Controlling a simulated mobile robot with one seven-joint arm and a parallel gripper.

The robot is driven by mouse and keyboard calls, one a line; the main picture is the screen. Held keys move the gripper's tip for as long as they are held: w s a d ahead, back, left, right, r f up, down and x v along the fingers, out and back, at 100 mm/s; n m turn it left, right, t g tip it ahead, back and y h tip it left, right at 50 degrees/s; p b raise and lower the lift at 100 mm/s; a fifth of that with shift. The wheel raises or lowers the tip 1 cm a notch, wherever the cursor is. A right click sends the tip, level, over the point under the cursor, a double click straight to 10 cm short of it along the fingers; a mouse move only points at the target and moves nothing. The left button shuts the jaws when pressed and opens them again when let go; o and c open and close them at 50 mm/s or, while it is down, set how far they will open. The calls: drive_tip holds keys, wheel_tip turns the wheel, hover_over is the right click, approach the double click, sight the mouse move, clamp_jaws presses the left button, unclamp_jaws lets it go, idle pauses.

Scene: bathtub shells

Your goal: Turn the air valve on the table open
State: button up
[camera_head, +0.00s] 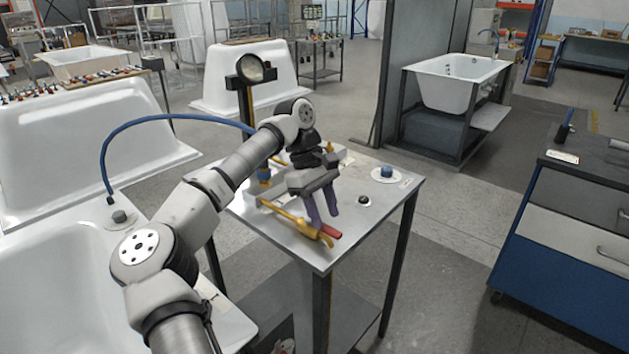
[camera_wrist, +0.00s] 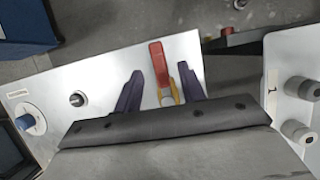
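The air valve has a red handle (camera_head: 330,231) and a yellow body (camera_head: 300,222). It lies near the front corner of the small white-topped table (camera_head: 345,252). My gripper (camera_head: 324,216) points down over the table, close to the valve, with two purple fingers spread apart. In the wrist view, the red handle (camera_wrist: 159,64) shows between the open fingers of my gripper (camera_wrist: 160,72) and reaches past their tips. The yellow body (camera_wrist: 172,90) is partly hidden behind the gripper's dark front. I cannot tell whether a finger touches the valve.
A blue knob on a white disc (camera_head: 386,173) and a small black knob (camera_head: 364,200) sit on the table's right side. A blue hose (camera_head: 150,121) arches behind my arm. A white tub (camera_head: 60,265) stands at left. A blue cabinet (camera_head: 553,220) stands at right beyond clear floor.

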drive_tip(key=v, duration=1.1)
drive_tip(key=shift+r+p, duration=0.25)
drive_tip(key=shift+p, duration=0.1)
